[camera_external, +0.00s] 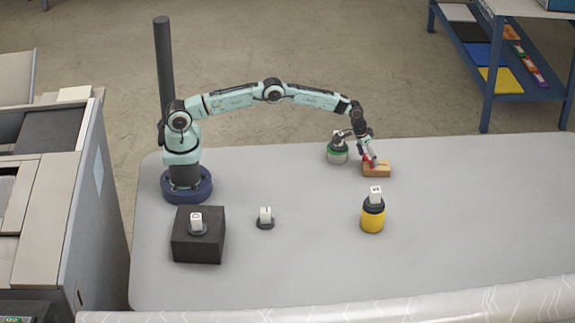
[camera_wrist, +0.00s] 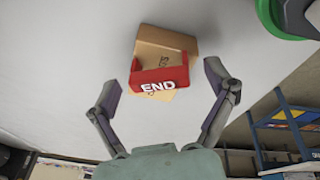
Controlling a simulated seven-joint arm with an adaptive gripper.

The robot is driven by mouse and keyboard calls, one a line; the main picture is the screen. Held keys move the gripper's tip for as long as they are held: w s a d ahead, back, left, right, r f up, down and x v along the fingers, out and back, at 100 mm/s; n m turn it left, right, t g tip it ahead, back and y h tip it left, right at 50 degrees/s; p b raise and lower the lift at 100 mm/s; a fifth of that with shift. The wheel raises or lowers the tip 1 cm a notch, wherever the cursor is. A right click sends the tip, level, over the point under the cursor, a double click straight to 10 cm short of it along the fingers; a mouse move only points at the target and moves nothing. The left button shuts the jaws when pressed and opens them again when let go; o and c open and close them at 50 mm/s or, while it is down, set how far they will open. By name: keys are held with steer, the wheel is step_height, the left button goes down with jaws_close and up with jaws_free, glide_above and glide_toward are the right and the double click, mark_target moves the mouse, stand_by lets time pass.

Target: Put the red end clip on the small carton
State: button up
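The red end clip (camera_wrist: 160,79), lettered END in white, shows in the wrist view against the small brown carton (camera_wrist: 168,42). It appears to sit across the carton's near end, with cardboard showing beyond and below it; exact seating is hard to tell. My gripper (camera_wrist: 165,85) is open, with one finger on each side of the clip and a gap on both sides. In the external view the carton (camera_external: 378,170) lies on the grey table, with the clip (camera_external: 367,159) at its left end, partly hidden by my gripper (camera_external: 371,160).
A green-and-grey round object (camera_external: 337,152) stands just left of the carton. A yellow cylinder (camera_external: 373,217) with a white block on top stands in front. The table's right side is clear.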

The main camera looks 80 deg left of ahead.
steer(key=s+d+r+m, duration=0.1)
steer(key=s+r, duration=0.4)
steer(key=r, duration=0.4)
steer(key=s+r, duration=0.5)
steer(key=r, duration=0.5)
steer(key=s+d+r+m+g+y, duration=0.1)
steer(key=s+r, duration=0.2)
steer(key=s, duration=0.9)
steer(key=s+d+r+m+g, duration=0.1)
steer(key=s+r, duration=0.2)
steer(key=s, duration=0.9)
steer(key=s+f+g, duration=0.1)
steer(key=s+f, duration=0.2)
steer(key=s, duration=0.9)
steer(key=shift+s+a+f, duration=0.25)
steer(key=shift+s+f, duration=0.1)
steer(key=shift+s, duration=0.05)
